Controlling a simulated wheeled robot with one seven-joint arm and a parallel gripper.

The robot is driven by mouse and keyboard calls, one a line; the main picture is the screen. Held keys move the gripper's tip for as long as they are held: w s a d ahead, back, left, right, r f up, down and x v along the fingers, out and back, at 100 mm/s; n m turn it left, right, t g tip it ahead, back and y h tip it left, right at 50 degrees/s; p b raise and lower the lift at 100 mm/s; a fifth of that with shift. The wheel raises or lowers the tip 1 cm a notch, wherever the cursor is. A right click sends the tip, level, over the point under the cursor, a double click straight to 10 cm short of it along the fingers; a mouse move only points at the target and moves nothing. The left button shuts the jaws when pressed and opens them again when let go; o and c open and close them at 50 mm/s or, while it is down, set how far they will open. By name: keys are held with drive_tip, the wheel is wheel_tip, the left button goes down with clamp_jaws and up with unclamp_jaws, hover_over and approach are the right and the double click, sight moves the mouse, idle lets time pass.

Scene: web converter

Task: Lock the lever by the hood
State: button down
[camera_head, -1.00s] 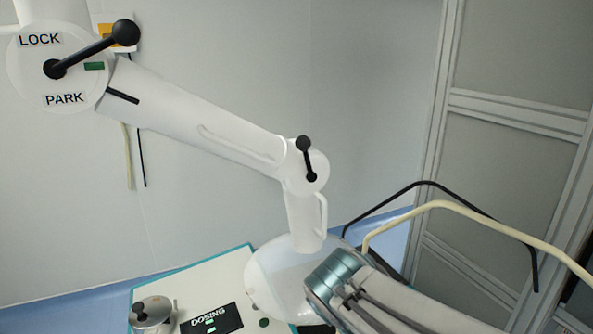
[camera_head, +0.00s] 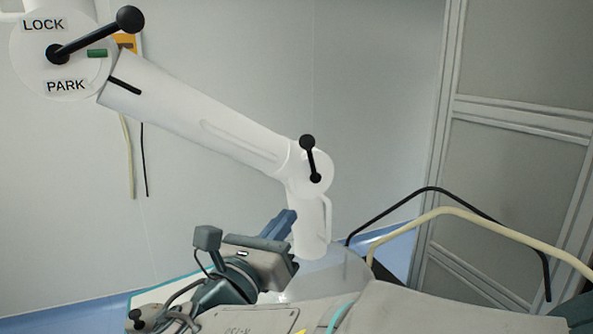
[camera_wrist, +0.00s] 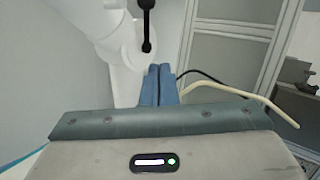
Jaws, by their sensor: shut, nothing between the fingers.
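The small black lever (camera_head: 311,160) sits on the lower joint of the white jointed arm, just above the clear hood (camera_head: 335,272). Its round knob points up and slightly left. It also shows in the wrist view (camera_wrist: 147,25), beyond the fingertips and slightly left of them. My gripper (camera_head: 287,220) has its blue fingers together and empty. It is below and left of the lever, beside the white handle piece, apart from the lever in the picture. The fingers also show in the wrist view (camera_wrist: 160,72). My wrist and arm cover much of the hood.
A larger black lever (camera_head: 95,37) sits on a white disc marked LOCK and PARK at upper left. The white arm tube (camera_head: 195,120) slopes between the joints. Black and cream hoses (camera_head: 480,220) arch at right, before a framed panel wall.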

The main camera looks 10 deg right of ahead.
sight(311, 159)
drive_tip(key=shift+s+a+r+n+t, duration=0.1)
drive_tip(key=shift+a+r+n+t, duration=0.25)
drive_tip(key=shift+a, duration=0.3)
drive_tip(key=shift+a+r+n+t, duration=0.25)
drive_tip(key=shift+a+n+t, duration=0.15)
drive_tip(key=shift+a, duration=0.2)
drive_tip(key=p+x, duration=0.4)
drive_tip(key=x, duration=1)
drive_tip(key=shift+p, duration=0.3)
